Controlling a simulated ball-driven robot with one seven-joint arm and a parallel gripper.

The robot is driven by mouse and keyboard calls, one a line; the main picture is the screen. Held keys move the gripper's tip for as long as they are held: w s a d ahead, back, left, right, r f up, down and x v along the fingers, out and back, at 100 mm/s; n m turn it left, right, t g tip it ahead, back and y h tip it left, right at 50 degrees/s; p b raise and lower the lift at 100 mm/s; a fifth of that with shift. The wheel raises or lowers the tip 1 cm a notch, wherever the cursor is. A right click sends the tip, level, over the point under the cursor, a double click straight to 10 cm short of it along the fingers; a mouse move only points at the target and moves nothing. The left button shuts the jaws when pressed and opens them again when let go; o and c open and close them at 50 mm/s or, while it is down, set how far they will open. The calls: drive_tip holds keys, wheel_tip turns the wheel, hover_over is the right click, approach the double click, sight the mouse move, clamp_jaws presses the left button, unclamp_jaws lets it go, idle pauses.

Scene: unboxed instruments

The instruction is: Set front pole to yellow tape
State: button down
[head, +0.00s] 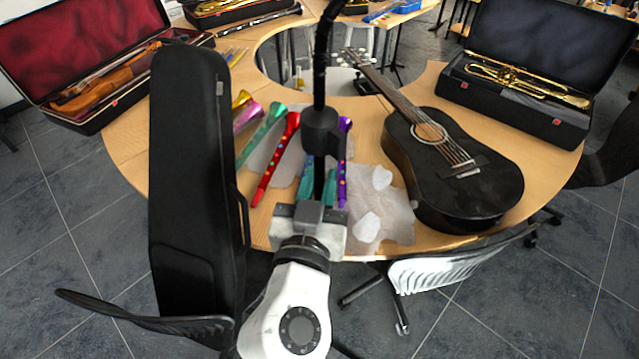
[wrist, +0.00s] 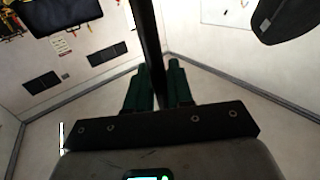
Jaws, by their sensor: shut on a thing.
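A thin black pole (head: 320,75) rises in the middle of the head view, in front of the table. A thick black collar (head: 321,132) sits around it, and the pole bends slightly near the top edge. My gripper (head: 318,185) is shut on the pole below the collar, with teal fingers on either side. In the wrist view, the pole (wrist: 147,45) runs upright between the dark green fingers of my gripper (wrist: 158,75). The pole's lower end is hidden behind my gripper and arm. I can make out no yellow tape on it.
A curved wooden table (head: 128,150) bears a black guitar (head: 480,185), a trumpet in an open case (head: 510,100), a violin case (head: 60,40) and several coloured toy horns (head: 275,160). A tall black case (head: 190,190) stands at left. A chair (head: 440,272) stands at front right.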

wheel_tip(320, 180, down, 5)
drive_tip(key=b, duration=0.4)
drive_tip(key=shift+b, duration=0.4)
drive_tip(key=c, duration=1.2)
unclamp_jaws()
drive_tip(key=shift+o, duration=0.2)
drive_tip(key=s+b, duration=0.2)
drive_tip(key=s, duration=0.9)
drive_tip(key=shift+a, duration=0.4)
drive_tip(key=shift+w, duration=0.1)
